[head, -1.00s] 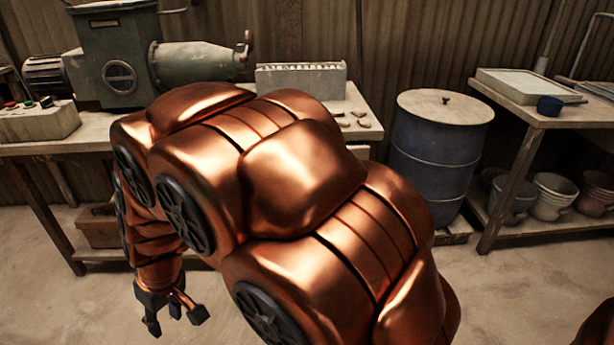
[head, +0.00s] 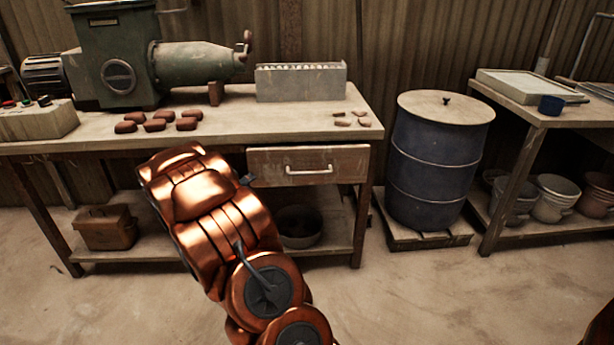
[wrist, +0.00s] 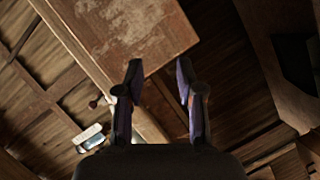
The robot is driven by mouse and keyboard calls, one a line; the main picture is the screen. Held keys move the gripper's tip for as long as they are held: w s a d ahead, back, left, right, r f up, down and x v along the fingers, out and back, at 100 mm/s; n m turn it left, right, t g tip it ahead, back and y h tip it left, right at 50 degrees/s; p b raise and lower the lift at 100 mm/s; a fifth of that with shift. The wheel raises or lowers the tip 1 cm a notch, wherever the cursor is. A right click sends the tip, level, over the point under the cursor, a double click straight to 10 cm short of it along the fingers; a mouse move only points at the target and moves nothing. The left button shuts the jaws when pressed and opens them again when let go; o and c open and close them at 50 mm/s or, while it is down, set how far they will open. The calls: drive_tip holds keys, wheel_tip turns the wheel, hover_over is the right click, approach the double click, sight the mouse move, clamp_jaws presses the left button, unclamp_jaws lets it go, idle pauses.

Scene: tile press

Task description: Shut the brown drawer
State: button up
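The brown drawer (head: 270,168) is under the right part of the workbench top, its front facing me with a pale bar handle (head: 309,171). The front looks close under the bench edge; I cannot tell how far it stands out. My copper arm reaches up to the left of the drawer, and in the head view it hides most of my gripper; a small dark tip shows by the drawer's left edge. In the wrist view my gripper (wrist: 160,82) is open, its fingers apart with nothing between them. A worn brown panel beyond the fingertips may be part of the drawer.
The workbench (head: 225,133) carries a green machine (head: 118,60), several brown lumps, a grey block (head: 300,82) and small pieces. A lidded blue drum (head: 436,160) stands to the right on a low pallet. A brown box (head: 105,228) sits on the lower shelf. The floor in front is clear.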

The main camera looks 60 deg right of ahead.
drive_tip(key=s+d+g+h, duration=0.3)
drive_tip(key=s+d, duration=0.2)
drive_tip(key=s, duration=0.1)
drive_tip(key=m+g+h, duration=0.1)
drive_tip(key=g+h, duration=0.1)
drive_tip(key=g, duration=0.2)
approach(307, 173)
drive_tip(key=d, duration=0.3)
drive_tip(key=shift+s+d+r+b, duration=0.15)
drive_tip(key=shift+d+b, duration=0.3)
drive_tip(key=shift+d, duration=0.75)
drive_tip(key=shift+s+d+r+b, duration=0.1)
drive_tip(key=shift+d+b, duration=0.4)
drive_tip(key=shift+d, duration=0.7)
drive_tip(key=shift+s+d+r+b, duration=0.15)
drive_tip(key=shift+d+b, duration=0.3)
drive_tip(key=shift+d, duration=0.75)
clamp_jaws()
